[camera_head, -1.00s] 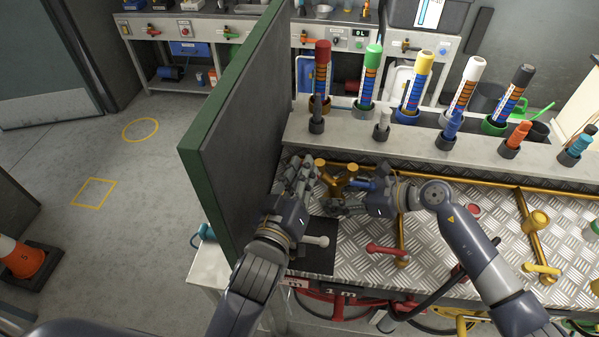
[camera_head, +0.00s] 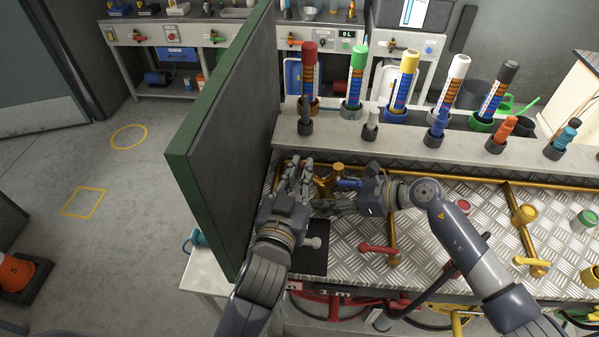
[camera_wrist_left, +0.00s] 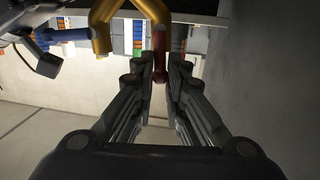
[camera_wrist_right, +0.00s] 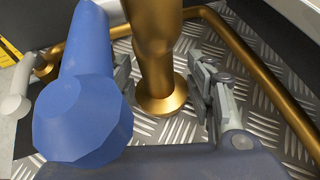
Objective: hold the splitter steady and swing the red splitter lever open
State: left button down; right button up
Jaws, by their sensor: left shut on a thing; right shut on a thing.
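The brass Y-shaped splitter (camera_head: 324,186) stands on the tread-plate bench beside the green-edged panel. Its brass stem (camera_wrist_right: 154,70) and blue lever (camera_wrist_right: 88,75) show large in the right wrist view. My right gripper (camera_wrist_right: 165,80) is shut around the stem, one finger on each side. My left gripper (camera_head: 294,168) is at the splitter's left side. In the left wrist view my left gripper (camera_wrist_left: 161,62) is shut on the red lever (camera_wrist_left: 158,45), which lies between its fingertips. The left fingers hide the red lever in the head view.
The upright panel (camera_head: 225,140) stands close along the left arm. A ledge (camera_head: 400,150) with coloured marker-like tubes runs behind. A red-handled valve (camera_head: 378,249) and brass pipes (camera_head: 520,225) are on the bench to the right. A grey knob (camera_head: 313,242) is near the left wrist.

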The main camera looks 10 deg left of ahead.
pick_arm(q)
jog(key=shift+a+f, duration=0.1)
jog(key=shift+f, duration=0.2)
pick_arm(e)
jog(key=shift+s+d+f, duration=0.1)
jog(key=shift+f, duration=0.15)
pick_arm(q)
jog(key=c, duration=1.5)
grip_release()
jog(key=shift+o, duration=0.5)
jog(key=shift+r, duration=0.15)
jog(key=shift+s, duration=0.1)
jog(key=s+a, duration=0.1)
jog(key=s, duration=1)
jog(key=shift+s+a+r, duration=0.3)
jog(key=shift+r, duration=0.15)
pick_arm(e)
jog(key=shift+w+r, duration=0.2)
